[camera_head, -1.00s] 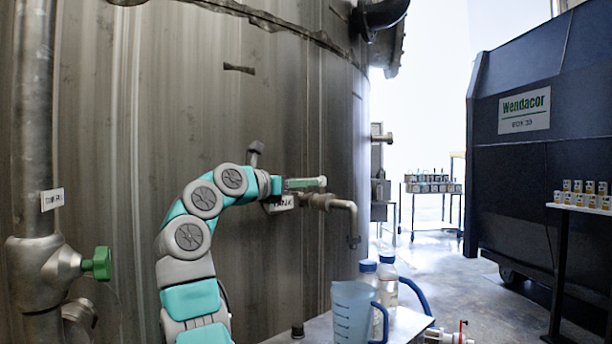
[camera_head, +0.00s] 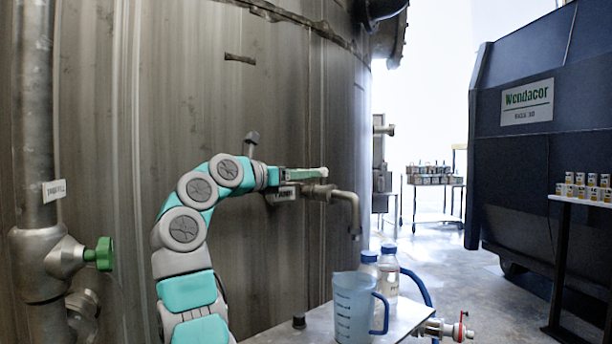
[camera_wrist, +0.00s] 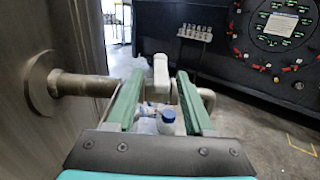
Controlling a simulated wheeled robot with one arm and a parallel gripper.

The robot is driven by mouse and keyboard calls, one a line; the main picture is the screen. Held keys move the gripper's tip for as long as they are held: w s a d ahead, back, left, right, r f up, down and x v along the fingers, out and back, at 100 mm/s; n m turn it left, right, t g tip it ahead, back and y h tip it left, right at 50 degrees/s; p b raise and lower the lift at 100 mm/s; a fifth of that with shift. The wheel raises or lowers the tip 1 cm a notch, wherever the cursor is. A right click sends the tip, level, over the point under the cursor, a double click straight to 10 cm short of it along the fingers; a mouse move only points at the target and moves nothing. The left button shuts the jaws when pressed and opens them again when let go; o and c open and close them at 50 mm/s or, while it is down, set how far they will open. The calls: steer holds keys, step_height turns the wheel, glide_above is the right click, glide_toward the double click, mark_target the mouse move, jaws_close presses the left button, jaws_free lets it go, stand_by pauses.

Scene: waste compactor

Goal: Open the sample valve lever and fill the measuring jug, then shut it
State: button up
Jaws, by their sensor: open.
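The measuring jug (camera_head: 354,305), translucent blue with a blue handle, stands upright on the small table below the bent spout pipe (camera_head: 352,205). The pipe comes out of the big steel tank. My gripper (camera_head: 305,173) is in front of the tank, just above the pipe. In the wrist view, my gripper (camera_wrist: 160,73) is open, its two green fingers either side of a pale upright lever (camera_wrist: 161,78) on the pipe (camera_wrist: 85,85). Gaps show beside the lever, and I cannot tell any contact. The jug's contents are unclear.
Two blue-capped bottles (camera_head: 389,275) stand right behind the jug on the table (camera_head: 405,317). A green-knobbed valve (camera_head: 103,254) is at the left. A valve with a red handle (camera_head: 461,327) is at the table's right. Floor is open beyond it.

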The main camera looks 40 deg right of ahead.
steer(key=a, duration=0.6)
steer(key=shift+s+a+b, duration=0.3)
steer(key=shift+s, duration=0.05)
stand_by(1.0)
